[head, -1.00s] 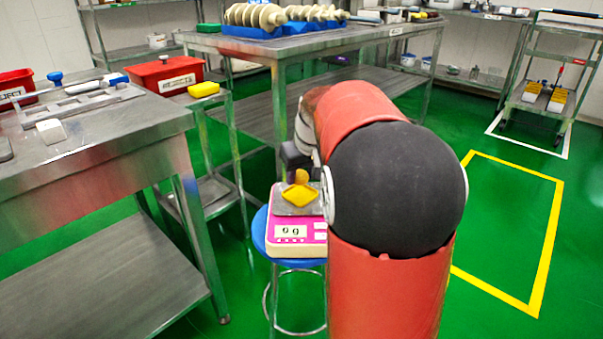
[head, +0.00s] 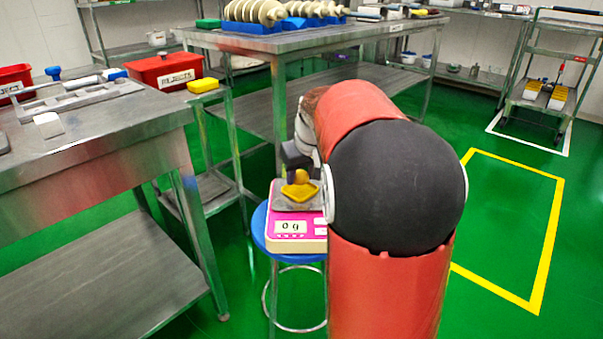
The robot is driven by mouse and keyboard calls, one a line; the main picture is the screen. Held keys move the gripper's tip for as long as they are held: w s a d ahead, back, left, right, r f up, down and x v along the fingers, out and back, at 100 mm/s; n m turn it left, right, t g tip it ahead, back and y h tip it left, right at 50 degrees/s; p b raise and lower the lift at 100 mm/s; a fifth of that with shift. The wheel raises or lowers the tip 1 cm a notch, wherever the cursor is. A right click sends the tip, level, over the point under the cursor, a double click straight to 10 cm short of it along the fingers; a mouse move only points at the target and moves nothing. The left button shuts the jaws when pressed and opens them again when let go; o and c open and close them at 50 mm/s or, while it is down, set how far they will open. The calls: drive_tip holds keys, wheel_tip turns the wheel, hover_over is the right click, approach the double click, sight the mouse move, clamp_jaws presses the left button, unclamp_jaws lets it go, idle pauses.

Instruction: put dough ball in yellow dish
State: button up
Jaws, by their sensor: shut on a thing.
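The small orange-yellow dough ball (head: 301,176) shows in the head view at the tip of my dark gripper (head: 298,168). My gripper is shut on it, though its fingers are small and partly hidden by my arm. A yellow dish (head: 297,195) lies on the metal plate of the pink scale (head: 306,246), directly below the ball in the picture. The ball overlaps the dish's far part; I cannot tell whether they touch. The scale's display reads 0 g. My arm hides the scale's right side.
The scale stands on a blue round stool (head: 259,232). A second yellow dish (head: 203,86) sits on a narrow metal stand beside a red rejects bin (head: 166,70). Steel tables stand left (head: 95,128) and behind (head: 300,44). Green floor is open at right.

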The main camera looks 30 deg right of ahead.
drive_tip(key=shift+f+b, duration=0.45)
drive_tip(key=shift+f, duration=0.2)
drive_tip(key=o, duration=1.4)
drive_tip(key=shift+o, duration=0.2)
drive_tip(key=shift+r, duration=0.15)
drive_tip(key=shift+r+p, duration=3.25)
drive_tip(key=shift+r, duration=0.7)
